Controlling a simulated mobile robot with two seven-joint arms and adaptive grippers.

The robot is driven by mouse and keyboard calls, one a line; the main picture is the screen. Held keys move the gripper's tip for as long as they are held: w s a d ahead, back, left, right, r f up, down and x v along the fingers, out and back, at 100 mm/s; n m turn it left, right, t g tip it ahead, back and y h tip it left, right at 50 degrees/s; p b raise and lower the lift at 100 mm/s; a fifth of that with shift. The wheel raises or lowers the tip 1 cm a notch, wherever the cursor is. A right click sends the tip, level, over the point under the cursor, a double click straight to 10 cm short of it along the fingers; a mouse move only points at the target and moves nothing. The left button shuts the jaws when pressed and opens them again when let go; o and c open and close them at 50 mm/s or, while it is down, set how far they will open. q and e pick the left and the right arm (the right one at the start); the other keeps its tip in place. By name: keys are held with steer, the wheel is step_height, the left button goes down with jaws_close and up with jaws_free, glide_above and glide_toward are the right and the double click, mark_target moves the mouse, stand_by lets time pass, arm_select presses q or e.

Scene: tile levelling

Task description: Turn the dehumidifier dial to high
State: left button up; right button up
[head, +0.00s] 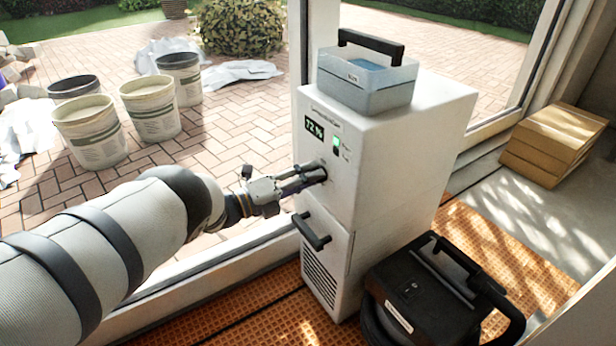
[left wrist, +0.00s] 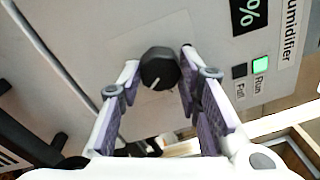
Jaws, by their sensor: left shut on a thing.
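The white dehumidifier (head: 405,150) stands by the window opening, with a green display reading 72 % (head: 314,128) on its front. My left gripper (head: 308,177) reaches its front panel from the left and is shut on the dial. The black dial (left wrist: 159,68) sits between the two fingers in the left wrist view, with a pale pointer line on its face. In the head view the fingers largely hide the dial. A green Run light (left wrist: 260,65) is lit beside a dark Full light (left wrist: 239,71). My right gripper is not in view.
A clear tank with a black handle (head: 366,80) sits on top of the dehumidifier. A black handle (head: 312,231) juts out below the dial. A black machine (head: 425,300) stands close in front at right. Cardboard boxes (head: 545,150) lie far right; buckets (head: 90,130) stand outside.

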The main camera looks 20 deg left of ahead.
arm_select(q)
steer(key=shift+a+r+m+p, duration=0.1)
steer(key=shift+m+p, duration=0.15)
steer(key=shift+m, duration=1.55)
steer(key=shift+r+m+p, duration=0.1)
steer(key=shift+m+p, duration=0.15)
steer(key=shift+m, duration=1.55)
steer(key=o, duration=1.1)
steer(key=shift+o, duration=0.2)
